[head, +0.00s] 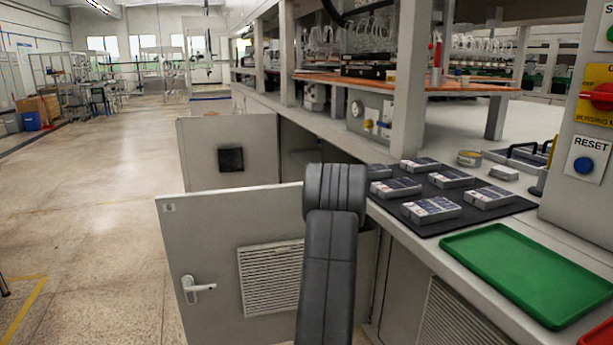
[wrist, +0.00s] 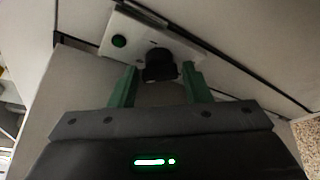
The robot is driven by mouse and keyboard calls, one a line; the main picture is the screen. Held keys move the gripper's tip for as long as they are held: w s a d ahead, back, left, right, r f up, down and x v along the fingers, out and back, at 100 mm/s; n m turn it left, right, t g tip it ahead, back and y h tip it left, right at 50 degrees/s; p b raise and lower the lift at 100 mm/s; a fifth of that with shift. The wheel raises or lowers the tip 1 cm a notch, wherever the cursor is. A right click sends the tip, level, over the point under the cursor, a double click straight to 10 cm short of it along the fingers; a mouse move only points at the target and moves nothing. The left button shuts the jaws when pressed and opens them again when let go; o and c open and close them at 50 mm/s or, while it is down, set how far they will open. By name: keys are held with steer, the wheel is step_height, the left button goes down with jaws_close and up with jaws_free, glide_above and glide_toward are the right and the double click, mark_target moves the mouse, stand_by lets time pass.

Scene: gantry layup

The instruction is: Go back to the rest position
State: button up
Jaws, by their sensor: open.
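My gripper (wrist: 159,68) is open in the wrist view, with its two green fingers apart. A black round knob (wrist: 160,63) on a pale plate (wrist: 190,47) shows between the fingertips, with a gap on each side. I cannot tell how deep the fingers reach around it. A green round button or light (wrist: 119,41) is on the same plate, left of the knob. In the head view my dark arm rises in front of the cabinet below the bench, and my gripper is hidden.
Two grey cabinet doors, a near one (head: 215,240) and a far one (head: 190,145), stand open into the aisle. The bench carries a black mat (head: 455,222) with several small boxes, and a green tray (head: 525,270). The floor at left (head: 90,200) is clear.

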steer(key=shift+f+m+t+h+b, duration=0.1)
steer(key=shift+m+t+h+b, duration=0.75)
steer(key=shift+m, duration=1.75)
steer(key=shift+f+m+t+h+b, duration=0.2)
steer(key=shift+m+h+b, duration=0.75)
steer(key=shift+m, duration=1.65)
steer(key=shift+f+m+t+h+b, duration=0.1)
steer(key=shift+m+t+h+b, duration=0.45)
steer(key=shift+m+b, duration=1.4)
steer(key=shift+r+m+p, duration=0.1)
steer(key=shift+m+p, duration=0.6)
steer(key=shift+m, duration=0.05)
